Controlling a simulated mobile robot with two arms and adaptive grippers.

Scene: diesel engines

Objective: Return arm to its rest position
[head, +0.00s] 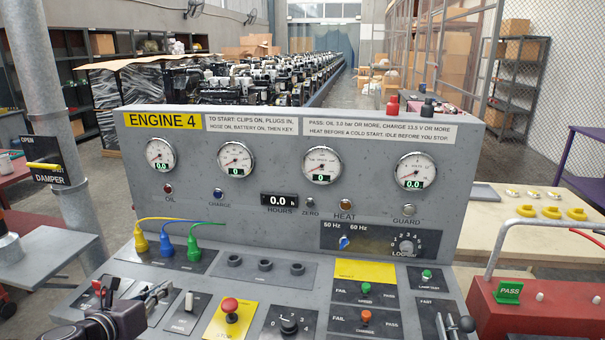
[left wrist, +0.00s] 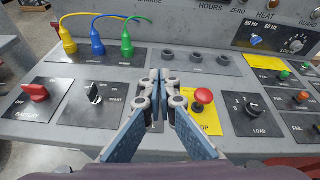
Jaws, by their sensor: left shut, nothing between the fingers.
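My left gripper (head: 160,293) is low at the left of the head view, over the front of the engine 4 console (head: 300,200). In the left wrist view its blue fingers (left wrist: 161,80) meet at the tips, shut and empty. They show between the key switch (left wrist: 95,93) and the red stop button (left wrist: 203,96); I cannot tell their height above the panel. The red battery switch (left wrist: 33,91) is farther left. My right gripper is not in view.
Yellow, blue and green plugs (head: 166,243) with cables stand on the console. The load knob (left wrist: 255,108) is right of the stop button. A grey post (head: 55,110) rises at the left.

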